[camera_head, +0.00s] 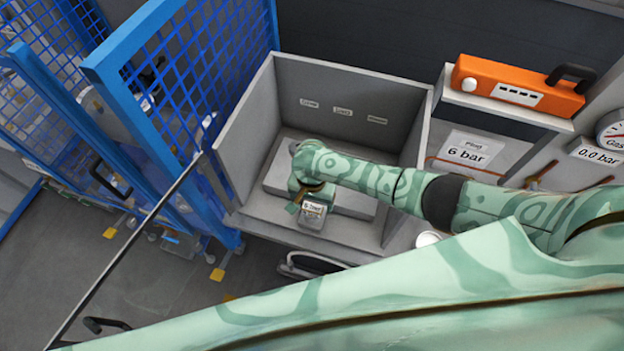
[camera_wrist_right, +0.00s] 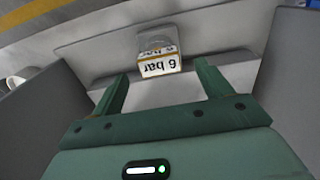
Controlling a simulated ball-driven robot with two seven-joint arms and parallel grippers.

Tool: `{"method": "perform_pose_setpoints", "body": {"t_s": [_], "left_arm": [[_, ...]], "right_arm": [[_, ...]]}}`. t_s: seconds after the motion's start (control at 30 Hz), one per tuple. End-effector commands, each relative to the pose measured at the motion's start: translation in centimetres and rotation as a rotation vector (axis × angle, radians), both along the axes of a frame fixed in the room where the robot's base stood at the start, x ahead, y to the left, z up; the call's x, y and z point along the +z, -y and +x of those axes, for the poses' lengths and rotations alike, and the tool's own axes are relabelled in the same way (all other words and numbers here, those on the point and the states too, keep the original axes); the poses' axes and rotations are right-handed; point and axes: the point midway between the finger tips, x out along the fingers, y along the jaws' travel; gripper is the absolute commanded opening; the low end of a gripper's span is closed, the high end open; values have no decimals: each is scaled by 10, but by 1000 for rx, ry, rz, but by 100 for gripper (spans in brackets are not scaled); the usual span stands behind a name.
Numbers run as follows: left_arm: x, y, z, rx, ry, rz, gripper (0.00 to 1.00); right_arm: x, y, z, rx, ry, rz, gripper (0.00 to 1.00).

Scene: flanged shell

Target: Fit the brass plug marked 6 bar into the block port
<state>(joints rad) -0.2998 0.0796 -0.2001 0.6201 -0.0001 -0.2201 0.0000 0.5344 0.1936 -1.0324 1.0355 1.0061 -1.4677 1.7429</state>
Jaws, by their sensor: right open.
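The plug marked 6 bar (camera_head: 313,215) is a small block with a white label and a clear-looking casing, standing near the front of a grey open bin (camera_head: 250,100). In the right wrist view the plug (camera_wrist_right: 158,62) shows its label upside down and a brass-coloured band. My right gripper (camera_head: 309,196) reaches down into the bin, right at the plug. In the wrist view its two fingers (camera_wrist_right: 162,72) are spread apart, with the plug just beyond the tips and between them; it is not gripped. I cannot make out the block port. My left gripper is not in view.
The bin's walls stand close around my right gripper; three small labels (camera_head: 342,112) are on its back wall. A blue mesh fence (camera_head: 190,70) stands at left.

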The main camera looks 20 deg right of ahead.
Motion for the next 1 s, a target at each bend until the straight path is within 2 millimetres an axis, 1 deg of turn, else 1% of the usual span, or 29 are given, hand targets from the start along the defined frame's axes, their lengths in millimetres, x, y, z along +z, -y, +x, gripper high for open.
{"method": "perform_pose_setpoints", "body": {"t_s": [0.03, 0.2, 0.3, 0.4, 0.5, 0.6, 1.0], "left_arm": [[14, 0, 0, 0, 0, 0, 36], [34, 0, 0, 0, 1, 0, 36], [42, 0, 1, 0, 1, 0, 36], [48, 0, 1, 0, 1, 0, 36], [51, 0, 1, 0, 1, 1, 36], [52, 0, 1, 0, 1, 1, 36], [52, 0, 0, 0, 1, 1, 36]], "right_arm": [[21, -1, 0, 2, 2, 3, 78], [68, -1, 0, 2, 2, 2, 78], [90, -1, 0, 2, 0, 2, 78], [107, 0, 0, 1, 1, 1, 78], [117, -1, 0, 2, -1, 1, 78], [122, 0, 0, 0, 0, 0, 78], [122, 0, 0, 1, -1, -1, 78]]}}
